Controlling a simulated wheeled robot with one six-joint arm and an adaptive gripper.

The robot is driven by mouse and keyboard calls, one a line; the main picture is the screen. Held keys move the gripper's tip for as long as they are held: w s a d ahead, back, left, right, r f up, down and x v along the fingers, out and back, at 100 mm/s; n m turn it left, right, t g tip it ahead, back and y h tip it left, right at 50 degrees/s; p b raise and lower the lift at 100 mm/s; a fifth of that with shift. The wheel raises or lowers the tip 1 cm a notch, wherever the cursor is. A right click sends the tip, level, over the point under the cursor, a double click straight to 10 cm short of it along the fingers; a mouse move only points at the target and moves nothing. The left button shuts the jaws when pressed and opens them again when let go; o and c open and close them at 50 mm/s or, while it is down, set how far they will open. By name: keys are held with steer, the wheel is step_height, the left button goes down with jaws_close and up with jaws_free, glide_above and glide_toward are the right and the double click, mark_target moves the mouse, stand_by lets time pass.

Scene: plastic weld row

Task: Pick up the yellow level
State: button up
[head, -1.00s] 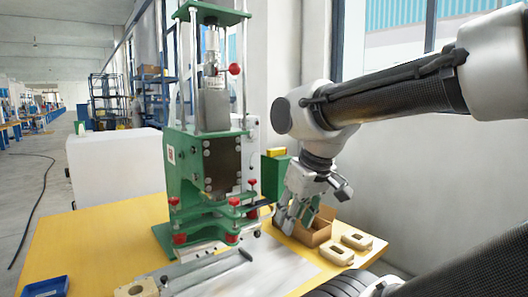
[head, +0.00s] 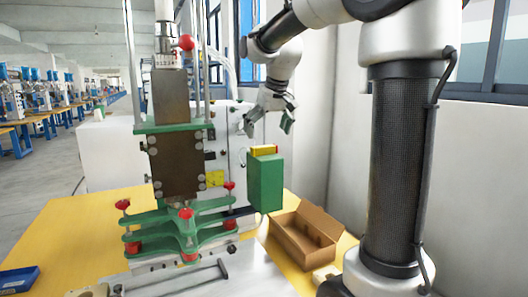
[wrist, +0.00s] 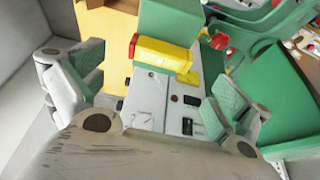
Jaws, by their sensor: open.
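The yellow level (head: 263,150) lies on top of a green box (head: 265,184) beside the green press in the head view. In the wrist view the yellow level (wrist: 160,53), with a red end, shows between and beyond my open fingers. My gripper (head: 268,118) is above the level and apart from it, with its fingers spread and nothing between them; the wrist view shows both fingers (wrist: 150,95) wide open.
The green press (head: 180,165) with red knobs stands left of the level. A white control panel (head: 225,150) with buttons is behind it. An open cardboard box (head: 303,238) sits on the yellow table (head: 70,225) at the right. A blue tray (head: 18,279) is at the left front.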

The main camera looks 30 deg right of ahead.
mark_target(265, 146)
steer(key=x, duration=0.5)
steer(key=shift+s+d+f, duration=0.1)
steer(key=shift+s+f, duration=0.05)
steer(key=shift+f, duration=0.05)
steer(key=c, duration=1.1)
